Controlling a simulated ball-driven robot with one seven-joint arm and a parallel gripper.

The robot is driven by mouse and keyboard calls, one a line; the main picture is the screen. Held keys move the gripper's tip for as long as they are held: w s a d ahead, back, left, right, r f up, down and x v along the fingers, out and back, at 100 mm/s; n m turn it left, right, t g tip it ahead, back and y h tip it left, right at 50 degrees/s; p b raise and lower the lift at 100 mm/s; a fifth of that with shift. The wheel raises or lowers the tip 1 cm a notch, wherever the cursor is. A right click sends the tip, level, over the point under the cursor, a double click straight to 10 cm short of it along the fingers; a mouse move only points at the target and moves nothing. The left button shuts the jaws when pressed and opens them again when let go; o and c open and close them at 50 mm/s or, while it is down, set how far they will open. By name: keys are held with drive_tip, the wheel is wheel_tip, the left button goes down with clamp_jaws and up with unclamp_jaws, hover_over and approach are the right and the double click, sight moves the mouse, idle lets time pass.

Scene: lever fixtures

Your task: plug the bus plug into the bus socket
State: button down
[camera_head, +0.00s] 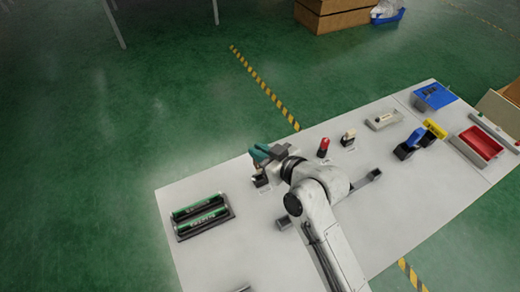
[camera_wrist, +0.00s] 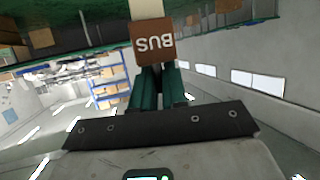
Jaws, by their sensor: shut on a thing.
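The bus plug (camera_wrist: 153,44) is a brown block with "BUS" upside down on its face in the wrist view. A pale part sticks out above it, toward the top of that view. My gripper (camera_wrist: 157,84) has green fingers that are shut on the plug. In the head view my gripper (camera_head: 261,154) is over the far left part of the table. A small dark fixture with a pale part (camera_head: 261,180) stands just below the fingers there; I cannot tell whether they touch. No socket can be told by its label, and my arm hides part of the table.
On the white table (camera_head: 235,262) are a tray with green cylinders (camera_head: 203,214), a red-topped lever (camera_head: 323,147), a white-topped lever (camera_head: 348,137), a blue-handled fixture (camera_head: 410,143), a red tray (camera_head: 480,143) and a blue box (camera_head: 433,96). The front left of the table is mostly bare.

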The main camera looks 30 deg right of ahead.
drive_tip(key=shift+f+b, duration=0.7)
drive_tip(key=shift+f, duration=0.5)
drive_tip(key=shift+f+b, duration=1.55)
drive_tip(key=shift+f, duration=0.6)
idle(0.7)
drive_tip(key=c, duration=1.1)
unclamp_jaws()
drive_tip(key=b+v, duration=0.1)
drive_tip(key=v, duration=1)
